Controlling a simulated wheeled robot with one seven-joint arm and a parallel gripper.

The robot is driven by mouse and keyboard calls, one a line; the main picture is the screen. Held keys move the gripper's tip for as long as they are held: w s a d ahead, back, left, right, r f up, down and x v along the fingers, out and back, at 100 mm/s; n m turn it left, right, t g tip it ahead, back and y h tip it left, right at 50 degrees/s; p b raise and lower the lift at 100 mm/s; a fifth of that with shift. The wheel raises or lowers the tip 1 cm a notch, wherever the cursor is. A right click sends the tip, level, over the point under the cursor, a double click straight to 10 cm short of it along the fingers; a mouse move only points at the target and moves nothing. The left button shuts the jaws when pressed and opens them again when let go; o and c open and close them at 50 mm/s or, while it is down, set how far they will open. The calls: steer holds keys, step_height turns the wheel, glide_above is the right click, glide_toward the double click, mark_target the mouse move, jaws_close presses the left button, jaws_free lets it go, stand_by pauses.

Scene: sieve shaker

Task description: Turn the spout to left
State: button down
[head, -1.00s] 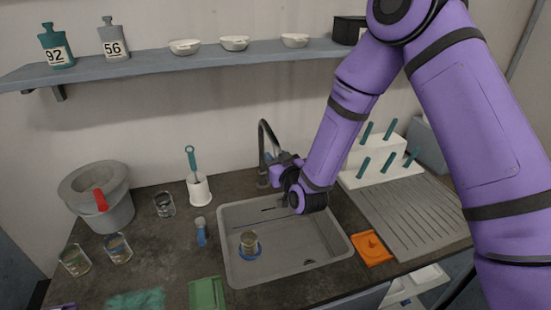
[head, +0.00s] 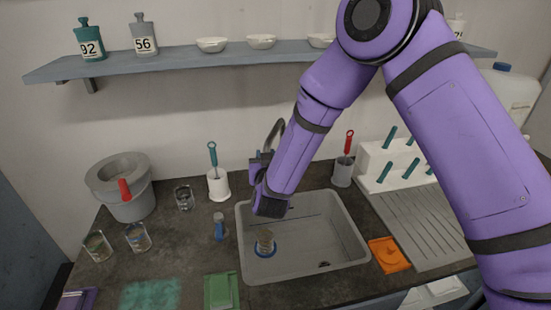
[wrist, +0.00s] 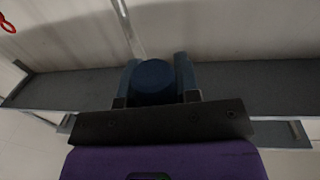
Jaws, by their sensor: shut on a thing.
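The spout (head: 275,133) is a dark gooseneck pipe behind the sink (head: 335,225). Its arc now leans left and toward the front, and its lower part is hidden behind my arm. My gripper (wrist: 157,68) is shut around a round blue piece (wrist: 152,83), with one finger on each side. This piece appears to be the spout's outlet end. In the head view my gripper (head: 259,165) is at the spout's end above the sink's back left corner, its fingers mostly hidden.
A glass in a blue ring (head: 265,243) sits in the sink. A white holder with a teal-handled brush (head: 218,185) stands left of my gripper. A grey holder with a red-handled tool (head: 343,170) and a white peg rack (head: 385,165) stand right. A shelf (head: 185,64) runs above.

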steer(key=shift+w+a, duration=0.1)
steer(key=shift+a, duration=0.45)
steer(key=c, duration=0.8)
jaws_free()
steer(key=s, duration=0.3)
steer(key=s+d, duration=0.1)
steer(key=s, duration=0.3)
steer(key=s+d, duration=0.1)
steer(key=s, duration=0.2)
steer(key=shift+s, duration=0.35)
